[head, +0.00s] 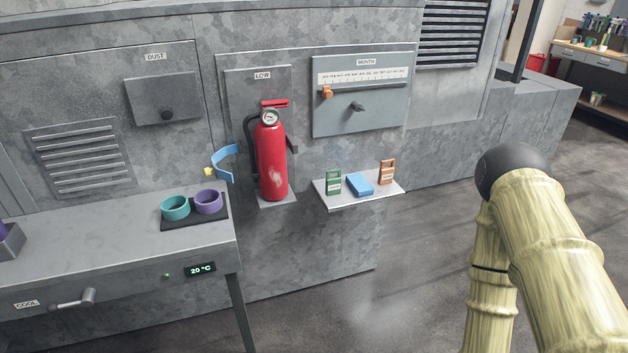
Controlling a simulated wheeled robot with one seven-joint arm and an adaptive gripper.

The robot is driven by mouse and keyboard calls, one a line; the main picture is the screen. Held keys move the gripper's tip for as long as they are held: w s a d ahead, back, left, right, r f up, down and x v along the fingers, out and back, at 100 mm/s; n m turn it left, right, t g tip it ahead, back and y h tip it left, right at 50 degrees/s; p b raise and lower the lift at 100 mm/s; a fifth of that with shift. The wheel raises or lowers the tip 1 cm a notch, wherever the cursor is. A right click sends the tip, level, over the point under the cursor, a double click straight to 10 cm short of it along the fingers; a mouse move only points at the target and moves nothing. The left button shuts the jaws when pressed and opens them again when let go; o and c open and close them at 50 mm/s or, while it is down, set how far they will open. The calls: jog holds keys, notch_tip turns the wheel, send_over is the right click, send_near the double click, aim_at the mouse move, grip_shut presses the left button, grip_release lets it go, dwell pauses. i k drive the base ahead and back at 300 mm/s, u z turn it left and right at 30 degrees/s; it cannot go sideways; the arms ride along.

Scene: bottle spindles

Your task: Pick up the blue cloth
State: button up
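The blue cloth (360,184) looks like a small folded flat pad. It lies on a small light-topped shelf (347,202) fixed to the grey wall, between a green tag-like item (333,182) and an orange one (387,172). Nothing covers the cloth. My arm shows at the right of the head view, well apart from the shelf. My gripper is outside the view, so its state is hidden.
A red fire extinguisher (271,158) stands against the wall left of the shelf. A curved blue band (222,163) with a yellow end is beside it. The floor right of the shelf is clear.

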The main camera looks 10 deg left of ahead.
aim_at(361, 187)
jog(key=z, duration=1.4)
jog(key=i, duration=1.95)
jog(key=u, duration=3.35)
